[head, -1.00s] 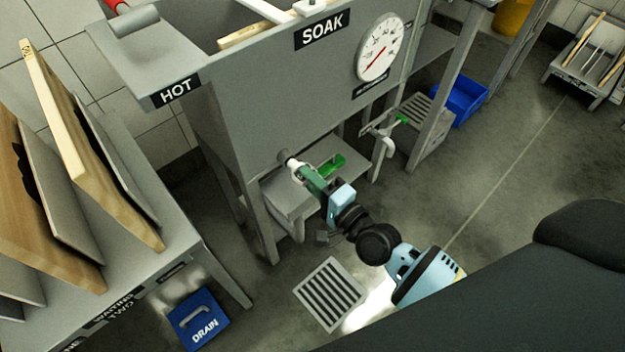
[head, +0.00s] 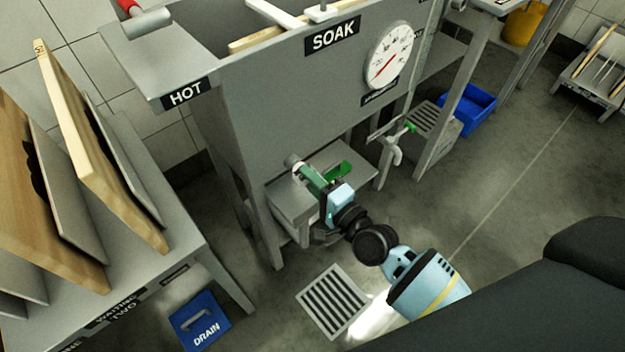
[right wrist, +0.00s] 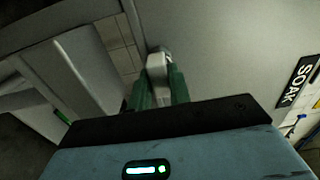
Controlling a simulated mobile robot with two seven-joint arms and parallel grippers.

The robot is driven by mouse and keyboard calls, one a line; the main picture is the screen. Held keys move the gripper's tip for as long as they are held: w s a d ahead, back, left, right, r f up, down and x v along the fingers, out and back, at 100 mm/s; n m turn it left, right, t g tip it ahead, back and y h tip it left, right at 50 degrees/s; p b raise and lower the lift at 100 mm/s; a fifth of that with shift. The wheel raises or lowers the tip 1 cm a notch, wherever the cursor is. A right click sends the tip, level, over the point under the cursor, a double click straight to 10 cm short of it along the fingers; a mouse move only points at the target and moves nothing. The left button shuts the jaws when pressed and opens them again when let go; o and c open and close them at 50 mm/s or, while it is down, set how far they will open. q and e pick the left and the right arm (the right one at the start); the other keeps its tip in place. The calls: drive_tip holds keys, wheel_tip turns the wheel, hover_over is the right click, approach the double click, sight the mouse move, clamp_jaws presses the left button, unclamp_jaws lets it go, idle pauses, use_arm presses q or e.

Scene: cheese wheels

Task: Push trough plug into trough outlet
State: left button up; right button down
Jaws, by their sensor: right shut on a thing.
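The grey trough (head: 270,110) labelled SOAK has a short grey outlet stub (head: 291,160) low on its front wall. My right gripper (head: 305,174), with green fingers, is shut on the white trough plug (head: 298,168) right in front of the outlet. In the right wrist view the pale plug (right wrist: 157,66) sits between the green fingers (right wrist: 158,88), its far end meeting the outlet (right wrist: 161,49). The plug seems in line with the outlet and touching it; how deep it sits is hidden. My left gripper is not in view.
A white tap (head: 394,150) is to the right. Boards stand on the left table (head: 190,245).

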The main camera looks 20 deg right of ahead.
drive_tip(key=shift+w+a, duration=0.1)
drive_tip(key=shift+w, duration=0.1)
drive_tip(key=c, duration=1.2)
unclamp_jaws()
drive_tip(key=v, duration=0.8)
drive_tip(key=shift+p, duration=0.4)
drive_tip(key=shift+w, duration=0.1)
